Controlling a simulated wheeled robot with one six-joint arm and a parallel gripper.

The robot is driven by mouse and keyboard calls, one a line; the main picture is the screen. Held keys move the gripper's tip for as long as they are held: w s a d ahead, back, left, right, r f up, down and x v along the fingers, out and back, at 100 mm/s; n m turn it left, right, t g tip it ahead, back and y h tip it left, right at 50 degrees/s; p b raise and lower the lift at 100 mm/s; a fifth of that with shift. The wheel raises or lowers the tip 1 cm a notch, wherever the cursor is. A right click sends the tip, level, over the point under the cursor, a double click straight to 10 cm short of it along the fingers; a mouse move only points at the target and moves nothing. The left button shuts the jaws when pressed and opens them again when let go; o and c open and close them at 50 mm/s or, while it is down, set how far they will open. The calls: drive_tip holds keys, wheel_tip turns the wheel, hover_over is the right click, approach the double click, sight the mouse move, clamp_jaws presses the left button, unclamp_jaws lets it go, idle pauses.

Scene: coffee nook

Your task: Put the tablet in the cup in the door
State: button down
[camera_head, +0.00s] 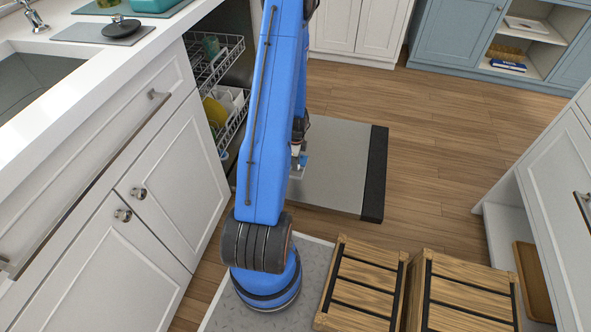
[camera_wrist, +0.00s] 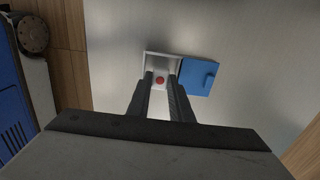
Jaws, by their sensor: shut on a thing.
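The dishwasher door (camera_head: 335,180) lies open and flat as a grey metal panel, and it fills much of the wrist view (camera_wrist: 125,30). The cup (camera_wrist: 162,55) is a small pale recess in it, with its blue lid (camera_wrist: 199,76) swung open to the right. My gripper (camera_wrist: 160,81) is shut on the tablet (camera_wrist: 159,80), a pale piece with a red dot. The tablet is lined up over the cup opening; I cannot tell whether it is above the cup or inside it. In the head view my arm hides most of the gripper, and the tablet is not clear.
Dishwasher racks (camera_head: 213,60) with dishes stand out beside the white cabinets (camera_head: 165,190) at left. Two wooden crates (camera_head: 465,295) stand at the front right. Wooden floor (camera_head: 430,130) is free to the right of the door, up to a white cabinet (camera_head: 560,190).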

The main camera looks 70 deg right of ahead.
sight(296, 174)
drive_tip(key=shift+f, duration=2.05)
drive_tip(key=c, duration=1.9)
unclamp_jaws()
drive_tip(key=shift+f, duration=0.1)
drive_tip(key=shift+o, duration=0.2)
wheel_tip(296, 174, up, 12)
drive_tip(key=shift+s, duration=0.15)
